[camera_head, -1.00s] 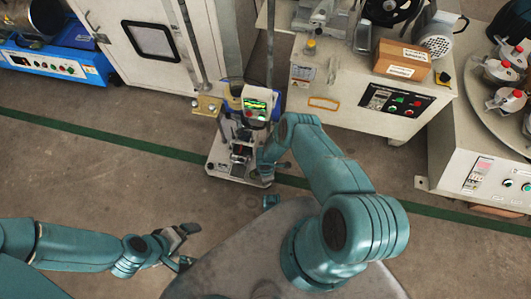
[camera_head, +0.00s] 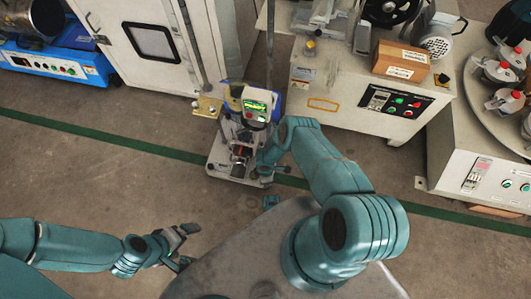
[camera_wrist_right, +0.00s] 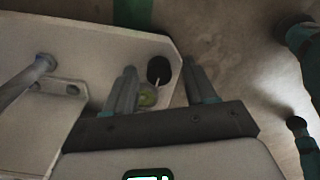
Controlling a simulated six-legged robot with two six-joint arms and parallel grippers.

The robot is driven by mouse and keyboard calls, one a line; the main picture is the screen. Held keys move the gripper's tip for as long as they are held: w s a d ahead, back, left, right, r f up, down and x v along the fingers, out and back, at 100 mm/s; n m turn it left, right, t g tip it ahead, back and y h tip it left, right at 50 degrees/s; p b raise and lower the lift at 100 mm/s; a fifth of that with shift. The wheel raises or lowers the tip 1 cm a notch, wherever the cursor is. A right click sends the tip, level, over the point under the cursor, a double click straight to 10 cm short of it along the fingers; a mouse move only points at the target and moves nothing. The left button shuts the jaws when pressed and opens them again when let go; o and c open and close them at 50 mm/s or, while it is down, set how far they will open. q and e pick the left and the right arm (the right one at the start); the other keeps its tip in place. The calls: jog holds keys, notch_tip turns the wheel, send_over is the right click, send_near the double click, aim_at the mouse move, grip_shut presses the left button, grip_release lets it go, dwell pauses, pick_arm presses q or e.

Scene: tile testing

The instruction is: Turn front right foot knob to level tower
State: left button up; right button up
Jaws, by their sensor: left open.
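The tower (camera_head: 256,104) stands on a pale base plate (camera_head: 222,168) on the floor, with a small green-lit display on its upper part. In the right wrist view, a dark round foot knob (camera_wrist_right: 159,70) sits at the corner of the pale plate (camera_wrist_right: 95,45). My right gripper (camera_wrist_right: 160,66) is open, with one finger on either side of the knob and gaps visible. In the head view, my right arm hides most of that corner. My left gripper (camera_head: 187,247) is open and empty, low at the left.
A white cabinet (camera_head: 130,20) stands behind the tower at the left, beside a blue machine (camera_head: 55,62). The floor (camera_head: 80,165) at the left is clear.

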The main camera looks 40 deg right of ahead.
jog(key=shift+r, duration=0.1)
notch_tip(320, 180, up, 16)
jog(key=p, duration=1.1)
jog(key=shift+w+r, duration=0.1)
jog(key=shift+r, duration=0.05)
jog(key=s+a+r+m+y+p, duration=0.2)
jog(key=a+r+m+p, duration=0.25)
jog(key=r, duration=0.65)
jog(key=s+a+r+m+y+p, duration=0.25)
jog(key=a+r, duration=0.35)
jog(key=r, duration=0.5)
jog(key=s+r+m+p, duration=0.2)
jog(key=r+m, duration=0.1)
jog(key=r, duration=0.5)
jog(key=s+a+r+m+p, duration=0.1)
jog(key=s+r+m+p, duration=0.1)
jog(key=r, duration=0.6)
jog(key=shift+s+a+r+m+t+h+p, duration=0.2)
jog(key=shift+s+r+m+t+h+p, duration=0.15)
jog(key=shift+s+m, duration=0.7)
jog(key=shift+w, duration=0.2)
